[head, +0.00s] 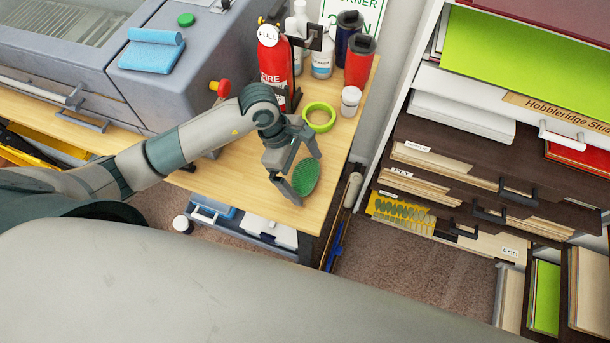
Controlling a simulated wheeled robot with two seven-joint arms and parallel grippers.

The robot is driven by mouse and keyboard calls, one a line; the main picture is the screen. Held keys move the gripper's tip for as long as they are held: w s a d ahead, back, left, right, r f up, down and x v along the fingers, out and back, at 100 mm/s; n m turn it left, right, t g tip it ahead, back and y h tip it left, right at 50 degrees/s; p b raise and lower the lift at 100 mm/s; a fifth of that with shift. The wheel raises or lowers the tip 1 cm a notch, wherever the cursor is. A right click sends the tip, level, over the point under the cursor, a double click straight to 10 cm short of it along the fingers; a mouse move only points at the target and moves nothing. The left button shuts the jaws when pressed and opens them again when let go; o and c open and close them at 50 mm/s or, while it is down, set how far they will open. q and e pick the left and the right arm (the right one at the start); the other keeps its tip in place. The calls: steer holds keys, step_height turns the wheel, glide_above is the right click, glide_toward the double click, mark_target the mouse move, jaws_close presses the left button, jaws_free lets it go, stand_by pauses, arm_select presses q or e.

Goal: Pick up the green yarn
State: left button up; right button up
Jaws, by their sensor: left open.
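The green yarn (306,176) is a dark green oval with fine ridges, on the wooden table (250,185) near its front right corner. My left gripper (308,177) comes in from the left and points down at the yarn. Its two fingers are spread apart, one to the left of the yarn and one above and to its right. I cannot tell whether the fingers touch it. My right gripper is not in view.
A white jar (350,101), a red cup (359,62) and a red extinguisher (273,62) stand farther back. A grey machine (165,90) is at left. Shelves (480,140) are at right.

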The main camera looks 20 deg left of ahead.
mark_target(313, 179)
arm_select(q)
steer(key=shift+f, duration=0.1)
stand_by(0.4)
steer(key=c, duration=0.9)
steer(key=shift+c, duration=0.2)
steer(key=shift+w+r+b, duration=0.1)
steer(key=shift+r+b, duration=0.45)
steer(key=shift+r, duration=0.05)
steer(key=r, duration=0.1)
steer(key=r+b, duration=0.1)
steer(key=s+r+b, duration=0.1)
steer(key=shift+d, duration=0.35)
steer(key=s+d+r+p, duration=0.1)
steer(key=s+d+r, duration=0.3)
steer(key=s, duration=0.5)
step_height(313, 179, up, 3)
steer(key=shift+s+d+f, duration=0.1)
steer(key=shift+s+d, duration=0.15)
steer(key=shift+d, duration=0.15)
